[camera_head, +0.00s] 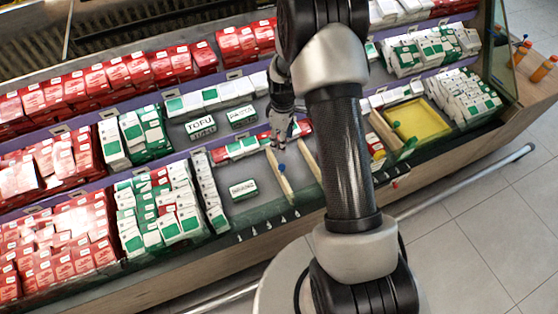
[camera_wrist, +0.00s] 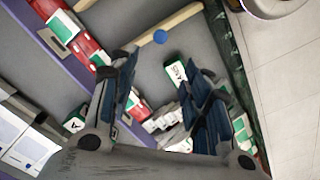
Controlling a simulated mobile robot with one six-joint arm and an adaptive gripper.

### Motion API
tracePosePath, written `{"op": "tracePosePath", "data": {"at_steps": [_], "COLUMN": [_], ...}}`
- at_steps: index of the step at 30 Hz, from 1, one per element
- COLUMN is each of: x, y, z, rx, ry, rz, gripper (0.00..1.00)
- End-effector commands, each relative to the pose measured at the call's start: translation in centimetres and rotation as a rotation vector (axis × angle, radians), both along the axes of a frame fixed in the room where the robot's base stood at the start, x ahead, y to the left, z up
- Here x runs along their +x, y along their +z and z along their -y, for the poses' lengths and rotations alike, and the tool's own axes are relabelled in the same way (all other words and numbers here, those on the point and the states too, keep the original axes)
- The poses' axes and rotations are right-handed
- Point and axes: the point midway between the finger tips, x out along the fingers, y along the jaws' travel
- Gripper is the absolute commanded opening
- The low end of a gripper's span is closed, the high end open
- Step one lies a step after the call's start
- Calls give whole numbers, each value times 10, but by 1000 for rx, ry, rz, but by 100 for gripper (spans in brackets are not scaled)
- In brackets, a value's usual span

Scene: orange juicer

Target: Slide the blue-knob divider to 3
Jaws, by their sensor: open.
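The blue knob (camera_head: 282,168) sits on a pale wooden divider (camera_head: 287,188) standing in the middle front bin of the display case. In the wrist view, the blue knob (camera_wrist: 160,36) and the beige divider (camera_wrist: 183,19) lie just beyond the fingertips. My gripper (camera_head: 281,140) hangs over the back end of this divider. In the wrist view my gripper (camera_wrist: 158,68) is open, with nothing held between its fingers. The knob is apart from both fingers. Small white marks (camera_head: 268,225) run along the bin's front edge; their numbers are too small to read.
Another pale divider (camera_head: 309,160) stands to the right, partly hidden by my arm. A green-and-white pack (camera_head: 243,189) lies left of the blue-knob divider. White-green packs (camera_head: 210,190) crowd further left, and red-white packs (camera_head: 235,149) line the back. Bare bin floor surrounds the knob.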

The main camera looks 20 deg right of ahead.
Motion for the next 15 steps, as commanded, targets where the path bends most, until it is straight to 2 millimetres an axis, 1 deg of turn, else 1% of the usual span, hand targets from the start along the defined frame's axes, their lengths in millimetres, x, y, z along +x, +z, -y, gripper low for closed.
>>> {"op": "tracePosePath", "data": {"at_steps": [1,5,15], "x": [-1,-1,-2], "y": [-9,-33,-109], "z": [0,0,-1], "rx": [1,1,1], "ry": [0,-1,-1], "rz": [-4,-4,-4], "gripper": [44,44,44]}}
